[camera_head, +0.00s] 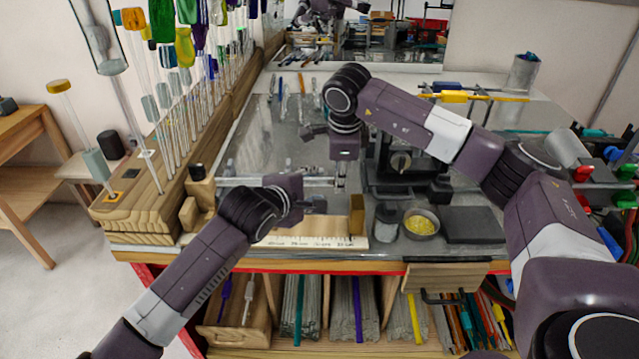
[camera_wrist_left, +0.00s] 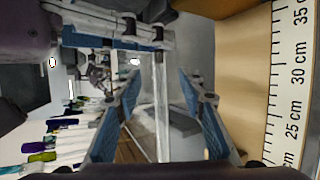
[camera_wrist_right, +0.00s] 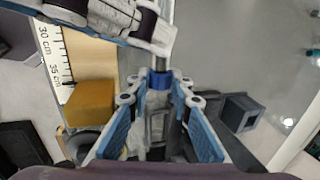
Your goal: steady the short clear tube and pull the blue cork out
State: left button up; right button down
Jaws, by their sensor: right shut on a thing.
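The blue cork (camera_wrist_right: 158,80) is between the fingertips of my right gripper (camera_wrist_right: 158,86) in the right wrist view, and that gripper is shut on it. The short clear tube (camera_wrist_right: 166,48) runs up from the cork there. In the left wrist view the tube (camera_wrist_left: 161,105) lies between the fingers of my left gripper (camera_wrist_left: 160,78), with gaps on both sides, so this gripper looks open around it. In the head view my left gripper (camera_head: 316,204) and my right gripper (camera_head: 341,180) are close together above the bench; tube and cork are hard to make out there.
A wooden ruler (camera_head: 310,236) lies along the bench's front edge, with a wooden block (camera_head: 357,214) at its right end. A bowl of yellow bits (camera_head: 421,223) and a dark slab (camera_head: 470,224) lie farther right. A rod rack (camera_head: 135,216) stands at left.

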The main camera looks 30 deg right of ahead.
aim_at(321, 183)
pick_arm(q)
jog(key=shift+x, duration=1.8)
grip_shut()
